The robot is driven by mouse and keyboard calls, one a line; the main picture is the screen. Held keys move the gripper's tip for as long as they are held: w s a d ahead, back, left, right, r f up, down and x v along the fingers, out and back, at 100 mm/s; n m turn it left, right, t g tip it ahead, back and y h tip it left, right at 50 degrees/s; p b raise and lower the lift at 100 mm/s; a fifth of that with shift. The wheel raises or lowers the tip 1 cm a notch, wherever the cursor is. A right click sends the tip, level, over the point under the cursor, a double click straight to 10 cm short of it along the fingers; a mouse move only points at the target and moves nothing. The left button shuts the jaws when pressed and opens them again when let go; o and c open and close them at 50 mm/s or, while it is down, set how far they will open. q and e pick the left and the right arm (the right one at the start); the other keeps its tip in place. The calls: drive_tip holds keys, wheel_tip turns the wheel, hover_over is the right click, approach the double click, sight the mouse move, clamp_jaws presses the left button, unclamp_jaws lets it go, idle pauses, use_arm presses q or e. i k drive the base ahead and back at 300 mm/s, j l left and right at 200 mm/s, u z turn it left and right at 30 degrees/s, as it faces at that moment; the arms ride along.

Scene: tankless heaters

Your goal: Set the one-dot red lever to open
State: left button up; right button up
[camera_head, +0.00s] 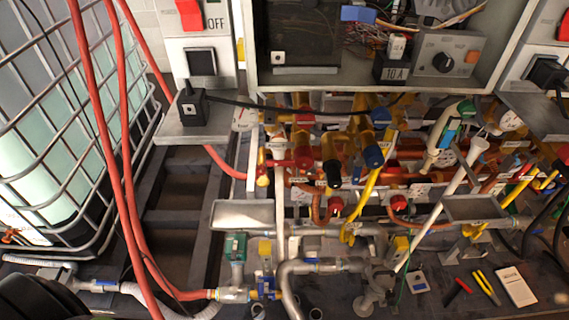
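Several red valve parts show among the pipes in the middle. One red handle (303,155) sits near the centre of the pipework, beside a dark cylindrical end. Another red part (304,118) is above it, just under the open cabinet. Red knobs (399,203) sit lower down, near the yellow levers. Dot markings are too small to make out, so I cannot tell which red lever has one dot or how it is set. Neither of my grippers can be made out in this view.
A caged white tank (60,145) stands at the left, with red hoses (122,130) running down in front. An open electrical cabinet (440,92) hangs above the pipes. Small grey trays (243,214) jut out at the front. Pliers (486,286) lie at the lower right.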

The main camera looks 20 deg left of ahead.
sight(271, 162)
drive_tip(key=l, duration=0.35)
drive_tip(key=k+l+u, duration=0.15)
drive_tip(key=l, duration=0.6)
drive_tip(key=k+l+u, duration=0.15)
drive_tip(key=l, duration=0.2)
